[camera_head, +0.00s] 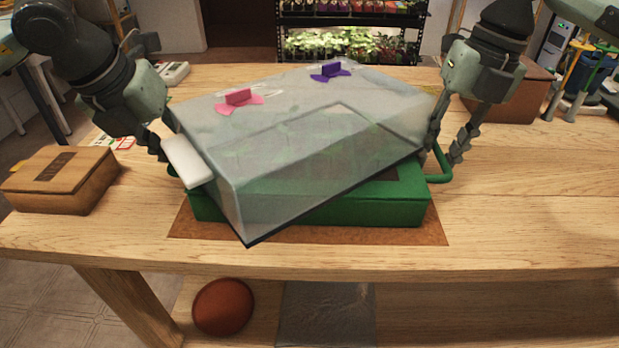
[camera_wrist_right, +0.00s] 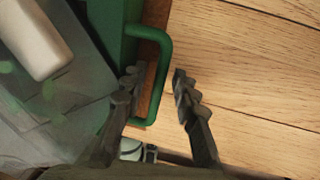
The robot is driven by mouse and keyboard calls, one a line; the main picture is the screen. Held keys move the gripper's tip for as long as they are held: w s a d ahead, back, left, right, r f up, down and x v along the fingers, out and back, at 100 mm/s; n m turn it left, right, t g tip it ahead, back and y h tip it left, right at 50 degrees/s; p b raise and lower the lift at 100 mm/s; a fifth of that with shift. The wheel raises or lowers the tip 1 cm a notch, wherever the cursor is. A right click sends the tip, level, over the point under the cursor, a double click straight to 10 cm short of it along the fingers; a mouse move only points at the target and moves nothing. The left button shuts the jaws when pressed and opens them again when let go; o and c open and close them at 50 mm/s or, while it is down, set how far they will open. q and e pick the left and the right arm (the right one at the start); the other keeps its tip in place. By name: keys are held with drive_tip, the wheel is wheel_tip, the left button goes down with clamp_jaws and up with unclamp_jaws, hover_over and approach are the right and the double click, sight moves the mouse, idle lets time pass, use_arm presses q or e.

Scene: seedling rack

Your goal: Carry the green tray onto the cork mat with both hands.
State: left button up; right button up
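The green tray (camera_head: 330,208) sits on the brown cork mat (camera_head: 420,233), whose front strip and corners show. A clear cover (camera_head: 300,165) lies askew and tilted over the tray, with its front left corner overhanging the front. My right gripper (camera_head: 453,150) is open at the tray's right green handle (camera_head: 440,168). In the right wrist view its fingers (camera_wrist_right: 157,80) stand either side of the handle bar (camera_wrist_right: 162,60), apart from each other. My left gripper (camera_head: 158,150) is beside the cover's white grip (camera_head: 188,161).
A brown box (camera_head: 60,180) stands at the left and another box (camera_head: 510,95) at the back right. The table (camera_head: 540,190) is clear at the right.

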use_arm(q)
drive_tip(key=shift+d+r, duration=0.1)
use_arm(e)
drive_tip(key=shift+a, duration=0.1)
drive_tip(key=shift+r, duration=0.35)
use_arm(q)
drive_tip(key=v, duration=0.8)
use_arm(e)
wheel_tip(320, 180, up, 11)
drive_tip(key=d, duration=0.2)
drive_tip(key=shift+d, duration=0.1)
